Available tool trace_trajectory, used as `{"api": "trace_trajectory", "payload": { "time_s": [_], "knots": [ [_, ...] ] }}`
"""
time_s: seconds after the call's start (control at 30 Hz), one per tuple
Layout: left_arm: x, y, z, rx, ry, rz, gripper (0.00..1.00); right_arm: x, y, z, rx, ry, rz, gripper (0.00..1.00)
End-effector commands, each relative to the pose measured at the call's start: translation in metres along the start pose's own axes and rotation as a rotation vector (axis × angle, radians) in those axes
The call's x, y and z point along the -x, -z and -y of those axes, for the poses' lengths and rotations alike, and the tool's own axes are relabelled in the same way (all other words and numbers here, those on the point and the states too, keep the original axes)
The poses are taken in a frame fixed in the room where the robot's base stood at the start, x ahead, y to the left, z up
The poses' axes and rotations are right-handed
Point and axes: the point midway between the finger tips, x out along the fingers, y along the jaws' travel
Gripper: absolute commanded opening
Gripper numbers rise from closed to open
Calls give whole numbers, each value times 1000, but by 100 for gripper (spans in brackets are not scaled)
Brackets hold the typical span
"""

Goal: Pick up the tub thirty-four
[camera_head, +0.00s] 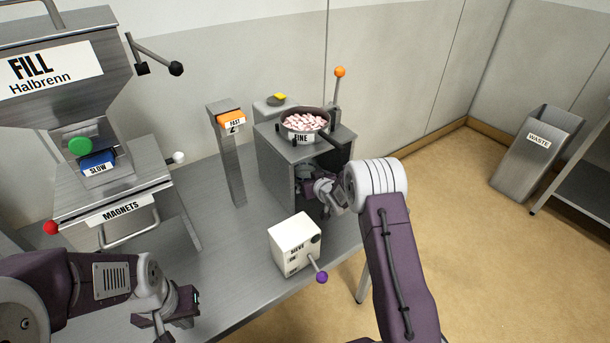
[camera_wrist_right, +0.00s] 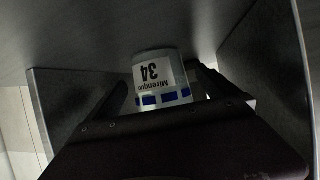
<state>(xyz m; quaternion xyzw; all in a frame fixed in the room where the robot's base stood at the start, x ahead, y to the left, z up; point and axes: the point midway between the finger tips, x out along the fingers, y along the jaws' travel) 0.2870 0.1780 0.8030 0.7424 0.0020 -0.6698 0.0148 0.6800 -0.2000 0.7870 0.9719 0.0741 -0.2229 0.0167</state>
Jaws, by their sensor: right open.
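The tub thirty-four (camera_wrist_right: 160,82) is a pale tub with a white label reading "34" and a band of blue squares. In the right wrist view its label appears upside down, and it is between or just beyond the fingers of my right gripper (camera_wrist_right: 160,92). That gripper is open, and I cannot tell whether either finger touches the tub. In the head view my right gripper reaches into the grey metal hood (camera_head: 281,163), and its fingertips and the tub are hidden inside. My left gripper (camera_head: 182,308) is over the front left of the bench, with its jaw opening unclear.
A pan of pinkish pieces (camera_head: 305,119) labelled FINE sits on the hood, beside an orange-knobbed lever (camera_head: 338,88). A white box with a purple knob (camera_head: 296,244) stands in front. A FAST post (camera_head: 228,150) is left. Hood walls flank my right gripper closely.

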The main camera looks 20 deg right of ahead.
Motion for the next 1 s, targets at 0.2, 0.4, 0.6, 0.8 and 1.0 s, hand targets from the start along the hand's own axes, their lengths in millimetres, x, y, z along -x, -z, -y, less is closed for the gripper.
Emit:
{"api": "trace_trajectory", "payload": {
  "time_s": [0.2, 0.4, 0.6, 0.8, 1.0],
  "knots": [
    [0, 0, 0, 0, 0, 0, 0, 0, 0, 0, 0, 0, 0, 62],
    [0, 0, 0, 0, 0, 0, 0, 1, 1, 0, 0, 0, -1, 24],
    [1, 0, 0, 0, 0, 0, 0, 1, 1, 0, 0, 0, -1, 24],
    [6, 1, 0, 0, 0, 0, 0, 3, 9, 2, 1, 0, -1, 24],
    [18, 2, 0, 0, 0, 0, 0, 7, 26, 6, 0, -2, -3, 24]
  ]
}}
